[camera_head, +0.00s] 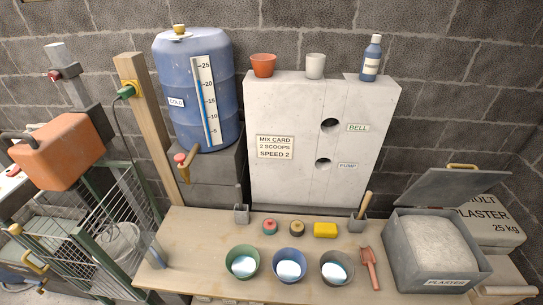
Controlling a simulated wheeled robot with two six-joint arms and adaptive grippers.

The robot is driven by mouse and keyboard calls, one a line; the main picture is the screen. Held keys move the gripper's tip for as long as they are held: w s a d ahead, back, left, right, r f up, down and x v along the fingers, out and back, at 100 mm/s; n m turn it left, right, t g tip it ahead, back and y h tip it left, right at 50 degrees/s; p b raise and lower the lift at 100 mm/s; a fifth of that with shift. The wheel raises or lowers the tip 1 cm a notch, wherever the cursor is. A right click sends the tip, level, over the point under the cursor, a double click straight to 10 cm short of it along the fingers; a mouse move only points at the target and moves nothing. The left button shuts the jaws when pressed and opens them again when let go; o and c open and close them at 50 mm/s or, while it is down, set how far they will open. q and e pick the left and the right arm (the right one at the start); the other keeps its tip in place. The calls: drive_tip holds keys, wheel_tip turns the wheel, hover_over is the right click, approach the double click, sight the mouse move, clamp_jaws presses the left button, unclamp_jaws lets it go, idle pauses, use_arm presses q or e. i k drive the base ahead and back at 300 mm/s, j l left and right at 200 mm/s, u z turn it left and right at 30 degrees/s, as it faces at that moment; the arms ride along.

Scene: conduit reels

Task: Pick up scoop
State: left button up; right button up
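A reddish-brown scoop (370,268) lies on the wooden workbench (185,235), between the dark grey bucket and the plaster bin. Its handle points toward the front edge of the bench and its head toward the back. The grey plaster bin (433,276) is to its right, with its lid raised and pale powder inside. Neither of my grippers shows in the head view.
Green (243,279), blue (290,282) and dark grey (337,286) buckets stand along the bench front. Behind them are a yellow sponge (325,230), two small round items and a holder with a wooden handle (364,206). A blue water barrel (175,105) stands behind left.

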sight(368, 259)
drive_tip(key=z, duration=1.6)
drive_tip(key=i+l+u, duration=0.25)
drive_tip(key=l, duration=0.15)
drive_tip(key=l+u, duration=0.25)
drive_tip(key=l, duration=0.15)
drive_tip(key=l+u, duration=0.25)
drive_tip(key=l, duration=0.15)
